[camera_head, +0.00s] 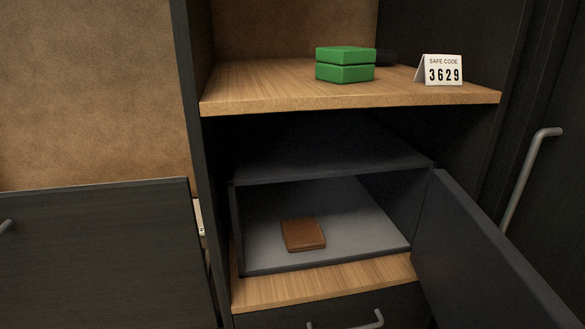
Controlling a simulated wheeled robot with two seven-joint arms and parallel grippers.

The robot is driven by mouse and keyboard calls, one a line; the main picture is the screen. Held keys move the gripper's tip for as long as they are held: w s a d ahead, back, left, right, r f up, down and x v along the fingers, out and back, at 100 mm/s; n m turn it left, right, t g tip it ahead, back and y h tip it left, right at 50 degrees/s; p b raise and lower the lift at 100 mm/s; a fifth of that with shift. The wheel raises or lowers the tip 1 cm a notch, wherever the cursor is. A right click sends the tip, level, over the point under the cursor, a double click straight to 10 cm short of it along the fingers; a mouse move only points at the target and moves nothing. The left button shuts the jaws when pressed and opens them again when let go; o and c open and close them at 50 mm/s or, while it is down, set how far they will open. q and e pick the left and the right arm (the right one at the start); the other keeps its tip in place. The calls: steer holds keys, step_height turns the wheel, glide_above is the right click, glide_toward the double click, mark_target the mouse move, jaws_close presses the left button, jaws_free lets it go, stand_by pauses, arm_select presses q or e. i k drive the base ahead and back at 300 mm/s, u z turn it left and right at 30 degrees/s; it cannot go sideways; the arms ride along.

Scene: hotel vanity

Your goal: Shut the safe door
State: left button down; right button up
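The dark grey safe (405,190) stands in the cabinet compartment below the wooden shelf. Its door (485,265) is wide open, hinged at the safe's right side and swung out toward the lower right. A brown wallet-like item (303,234) lies flat on the safe's light grey floor. The door's outer face is turned away from view. Neither of my grippers shows in the head view.
The wooden shelf (270,88) above holds a green box (345,64), a dark object behind it and a "SAFE CODE 3629" card (441,70). A drawer handle (350,323) is below. A tall door handle (530,180) stands at right. A dark panel (100,250) fills the lower left.

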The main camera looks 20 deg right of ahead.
mark_target(469, 273)
steer(key=z, duration=2.75)
steer(key=k, duration=0.55)
steer(key=u, duration=0.7)
steer(key=i, duration=0.35)
steer(key=z, duration=0.25)
